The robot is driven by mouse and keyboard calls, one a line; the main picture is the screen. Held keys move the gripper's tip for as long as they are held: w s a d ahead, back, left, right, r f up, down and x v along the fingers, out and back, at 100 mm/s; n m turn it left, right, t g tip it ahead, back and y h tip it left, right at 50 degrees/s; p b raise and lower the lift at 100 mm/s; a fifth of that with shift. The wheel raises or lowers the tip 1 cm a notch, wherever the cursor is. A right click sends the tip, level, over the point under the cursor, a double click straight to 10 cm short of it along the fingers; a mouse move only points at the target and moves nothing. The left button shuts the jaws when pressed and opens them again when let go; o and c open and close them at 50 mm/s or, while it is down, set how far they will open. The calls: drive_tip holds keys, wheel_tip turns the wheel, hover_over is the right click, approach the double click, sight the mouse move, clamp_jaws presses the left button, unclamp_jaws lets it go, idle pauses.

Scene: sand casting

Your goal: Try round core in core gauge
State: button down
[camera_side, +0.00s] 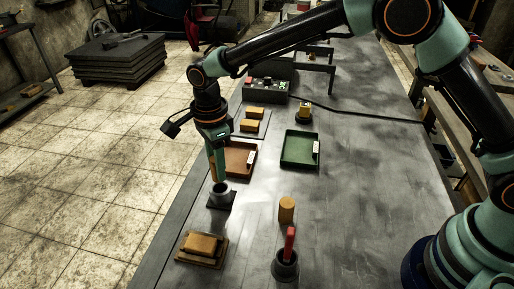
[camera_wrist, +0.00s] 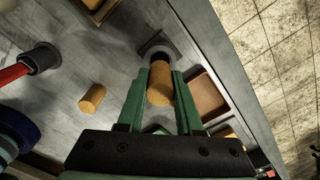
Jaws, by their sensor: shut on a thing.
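My gripper (camera_wrist: 158,84) is shut on a tan round core (camera_wrist: 160,84), with one green finger on each side of it. The core gauge (camera_side: 221,195) is a dark round cup on a square plate, on the left part of the table. In the side view my gripper (camera_side: 217,177) points down right at the gauge's mouth. The wrist view shows the gauge (camera_wrist: 157,48) just beyond the core's end. The fingers mostly hide the core in the side view. I cannot tell whether its lower end is inside the gauge or just above it.
Another tan cylinder (camera_side: 287,208) stands to the right. A red-handled tool (camera_side: 290,243) stands in a dark cup. Tan blocks (camera_side: 201,244) lie on a board in front. A brown tray (camera_side: 241,157) and green tray (camera_side: 300,149) lie behind. The table's right side is clear.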

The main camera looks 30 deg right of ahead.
drive_tip(key=shift+r, duration=2)
drive_tip(key=shift+d, duration=0.1)
